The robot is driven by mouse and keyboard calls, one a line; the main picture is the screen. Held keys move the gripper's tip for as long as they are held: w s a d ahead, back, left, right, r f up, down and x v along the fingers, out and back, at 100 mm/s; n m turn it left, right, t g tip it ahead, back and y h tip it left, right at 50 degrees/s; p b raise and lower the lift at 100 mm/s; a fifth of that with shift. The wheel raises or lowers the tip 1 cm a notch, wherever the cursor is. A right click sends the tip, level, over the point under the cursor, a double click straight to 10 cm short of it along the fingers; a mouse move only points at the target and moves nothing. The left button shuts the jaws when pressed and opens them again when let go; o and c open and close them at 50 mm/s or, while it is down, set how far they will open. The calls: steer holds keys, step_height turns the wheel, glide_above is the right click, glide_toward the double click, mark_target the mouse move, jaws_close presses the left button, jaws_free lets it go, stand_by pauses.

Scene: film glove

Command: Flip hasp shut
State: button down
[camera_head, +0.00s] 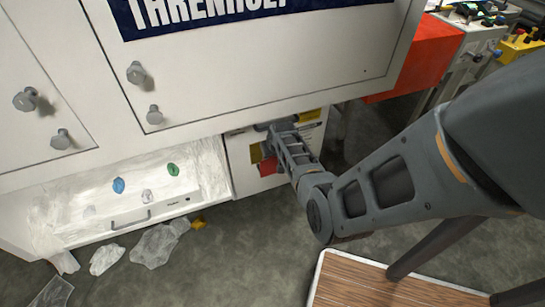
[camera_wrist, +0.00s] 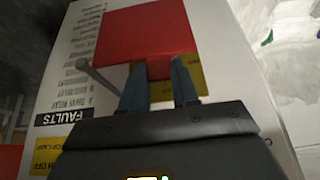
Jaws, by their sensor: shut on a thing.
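A flat red plate with a narrow tab (camera_wrist: 145,32), which looks like the hasp, stands out over a white labelled panel (camera_wrist: 75,60) in the wrist view. My gripper (camera_wrist: 158,72) has its two fingers on either side of the plate's tab and is shut on it. In the head view, a red piece (camera_head: 268,166) shows on the low white cabinet front, left of my forearm. My arm hides much of that front, and the fingertips cannot be made out there. Whether the plate lies flat against the panel cannot be told.
A thin grey rod (camera_wrist: 98,78) sticks out left of my fingers. Yellow labels (camera_wrist: 192,76) lie behind them. A large white cabinet (camera_head: 250,60) with grey knobs overhangs the spot. A wood-topped platform (camera_head: 360,285) stands below my arm. Plastic bags (camera_head: 158,243) lie on the floor.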

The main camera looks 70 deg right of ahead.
steer(key=shift+w+d+r, duration=0.15)
steer(key=shift+d+r, duration=0.05)
steer(key=c, duration=1.2)
jaws_free()
steer(key=o, duration=0.4)
steer(key=shift+a+f, duration=0.1)
steer(key=shift+c, duration=0.2)
steer(key=p+v, duration=0.2)
steer(key=v, duration=0.6)
steer(key=shift+p, duration=0.3)
steer(key=shift+f, duration=0.15)
